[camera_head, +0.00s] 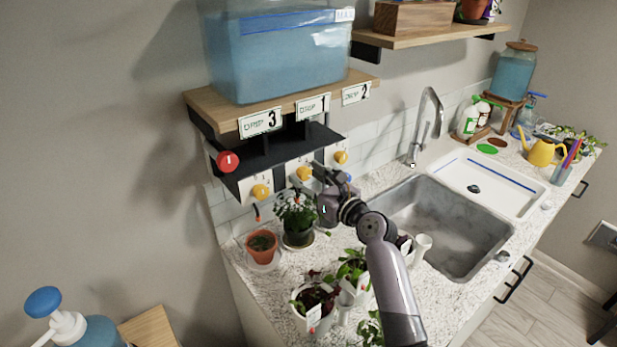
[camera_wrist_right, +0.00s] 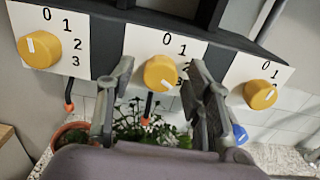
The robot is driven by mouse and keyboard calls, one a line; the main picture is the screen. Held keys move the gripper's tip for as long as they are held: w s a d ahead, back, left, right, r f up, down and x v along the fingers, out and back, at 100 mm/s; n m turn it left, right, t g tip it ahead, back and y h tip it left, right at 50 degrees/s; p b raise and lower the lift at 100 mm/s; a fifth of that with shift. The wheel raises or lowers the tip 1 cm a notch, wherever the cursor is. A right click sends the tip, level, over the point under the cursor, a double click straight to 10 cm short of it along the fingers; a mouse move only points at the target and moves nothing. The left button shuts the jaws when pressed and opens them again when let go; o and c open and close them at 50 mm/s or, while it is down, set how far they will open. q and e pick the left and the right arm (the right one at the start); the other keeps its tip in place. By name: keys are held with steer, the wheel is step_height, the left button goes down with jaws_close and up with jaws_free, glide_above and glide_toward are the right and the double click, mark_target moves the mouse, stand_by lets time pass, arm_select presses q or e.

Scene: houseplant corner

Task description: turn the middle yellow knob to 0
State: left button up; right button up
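The middle yellow knob (camera_wrist_right: 158,72) sits on a white dial plate (camera_wrist_right: 140,42). Its white mark points to the lower right, away from the 0 above it. In the head view the knob (camera_head: 304,173) shows just left of my right gripper (camera_head: 324,177). My left gripper is not in view.
Yellow knobs sit on the left (camera_wrist_right: 40,50) and right (camera_wrist_right: 260,94) plates. A red disc (camera_head: 228,161) is at the shelf's left end. A flowering plant (camera_head: 296,212) stands below the knobs, and a blue tank (camera_head: 275,55) stands above. The sink (camera_head: 440,220) is to the right.

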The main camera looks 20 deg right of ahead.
jaws_close()
stand_by(0.3)
